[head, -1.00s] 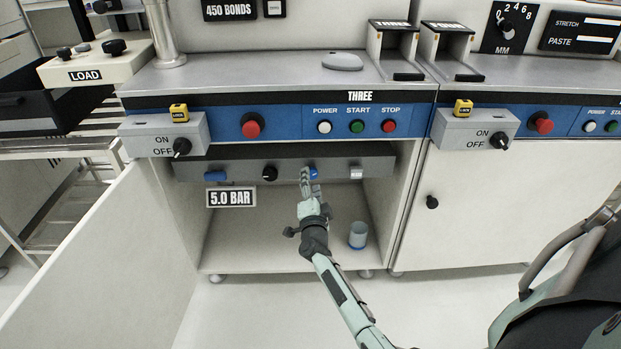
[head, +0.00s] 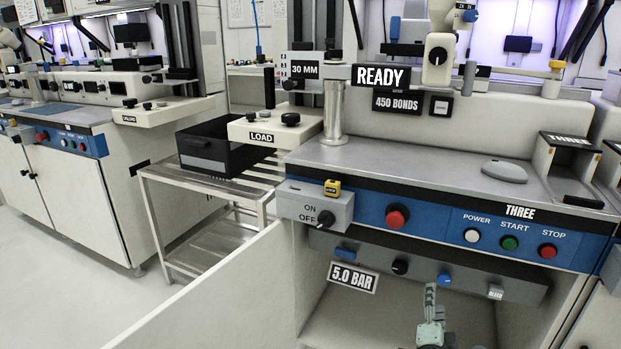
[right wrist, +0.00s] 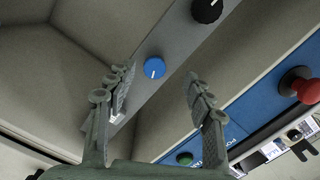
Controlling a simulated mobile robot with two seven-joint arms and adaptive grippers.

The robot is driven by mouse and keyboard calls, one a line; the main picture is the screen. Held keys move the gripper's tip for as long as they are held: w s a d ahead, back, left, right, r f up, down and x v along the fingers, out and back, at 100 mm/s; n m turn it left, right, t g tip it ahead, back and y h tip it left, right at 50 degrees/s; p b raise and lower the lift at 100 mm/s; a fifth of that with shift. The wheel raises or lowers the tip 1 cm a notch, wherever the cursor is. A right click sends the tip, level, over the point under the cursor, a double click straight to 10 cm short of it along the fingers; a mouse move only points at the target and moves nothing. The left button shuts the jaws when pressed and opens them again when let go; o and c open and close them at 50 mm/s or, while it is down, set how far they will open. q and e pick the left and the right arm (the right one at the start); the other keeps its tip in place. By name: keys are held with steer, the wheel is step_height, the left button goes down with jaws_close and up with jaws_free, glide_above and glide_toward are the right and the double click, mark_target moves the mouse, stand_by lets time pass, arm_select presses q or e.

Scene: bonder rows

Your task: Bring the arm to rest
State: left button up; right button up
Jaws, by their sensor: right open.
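My right gripper (head: 430,298) shows low in the head view, in front of the open cabinet under station THREE. It lies just left of and below a blue knob (head: 444,280) on the grey valve bar (head: 372,262). In the right wrist view my gripper's two fingers (right wrist: 161,82) are spread apart with nothing held. The blue knob (right wrist: 154,68) shows in the gap between them, beyond the fingertips; I see no contact. Most of my right arm is below the head view's edge. My left gripper is not in view.
The open cabinet door (head: 215,300) stands to the left of my gripper. A switch box (head: 315,206) and a red button (head: 397,216) are above the bar. Open floor lies at far left.

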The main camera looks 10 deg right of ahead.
steer(key=s+a+f+n+g+y, duration=0.5)
steer(key=s+a+f+n+y, duration=0.4)
steer(key=s+a+n, duration=0.4)
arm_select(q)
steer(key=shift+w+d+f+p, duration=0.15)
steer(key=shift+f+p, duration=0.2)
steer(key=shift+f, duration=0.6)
arm_select(e)
steer(key=s+d+f+n+g+h, duration=0.1)
steer(key=s+n+g, duration=0.2)
steer(key=s, duration=0.6)
steer(key=s+d+f+n+g+h, duration=0.1)
steer(key=s+f+n+g, duration=0.1)
steer(key=s, duration=0.7)
steer(key=n+g, duration=0.1)
steer(key=g, duration=0.1)
steer(key=shift+s+d+n+g, duration=0.15)
steer(key=shift+s+n+g, duration=0.15)
steer(key=shift+g, duration=0.1)
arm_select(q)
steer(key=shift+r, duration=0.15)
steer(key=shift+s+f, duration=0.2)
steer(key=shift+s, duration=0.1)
arm_select(e)
steer(key=shift+w, duration=0.1)
